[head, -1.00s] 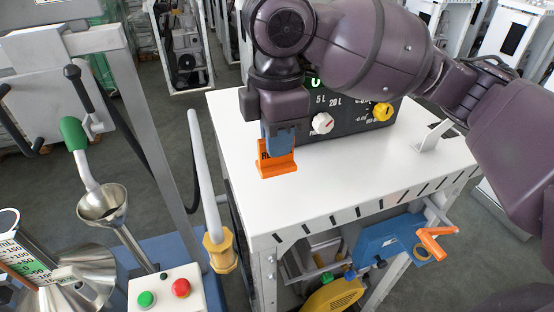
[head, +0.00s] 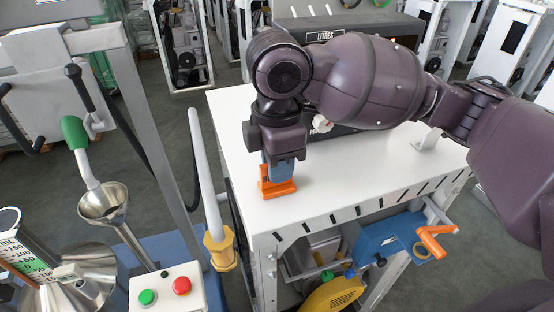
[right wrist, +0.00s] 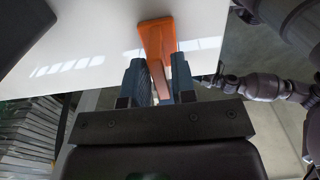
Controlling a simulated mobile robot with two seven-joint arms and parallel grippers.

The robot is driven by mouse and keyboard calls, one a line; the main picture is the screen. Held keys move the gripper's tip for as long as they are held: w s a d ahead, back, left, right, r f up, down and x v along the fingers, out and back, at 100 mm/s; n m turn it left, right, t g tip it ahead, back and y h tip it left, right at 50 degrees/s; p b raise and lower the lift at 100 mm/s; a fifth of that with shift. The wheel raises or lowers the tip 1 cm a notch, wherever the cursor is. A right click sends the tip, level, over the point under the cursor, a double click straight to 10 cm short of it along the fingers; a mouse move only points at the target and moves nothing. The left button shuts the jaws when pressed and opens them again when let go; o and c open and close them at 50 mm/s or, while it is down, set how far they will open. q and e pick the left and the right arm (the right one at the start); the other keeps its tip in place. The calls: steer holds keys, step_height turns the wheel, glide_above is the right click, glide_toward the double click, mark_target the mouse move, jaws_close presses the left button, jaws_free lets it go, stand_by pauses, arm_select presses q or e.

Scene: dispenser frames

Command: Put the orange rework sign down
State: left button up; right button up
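The orange rework sign (head: 277,189) is at the near left part of the white table top (head: 345,185). Its wide foot is low over the table; I cannot tell whether it touches. My right gripper (head: 279,168) points down from above with its blue fingers on the sign's upright part. The sign's lettering is hidden. My left gripper is not in view.
A dark dispenser box marked LITRES (head: 325,37) stands at the table's back, partly behind my right arm. A blue part with an orange handle (head: 435,241) is below the front edge. A button box (head: 165,292) and a steel funnel (head: 103,203) are at left.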

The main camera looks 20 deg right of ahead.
steer(key=shift+o, duration=1)
step_height(320, 180, up, 12)
steer(key=shift+r+b, duration=0.15)
steer(key=shift+b, duration=0.2)
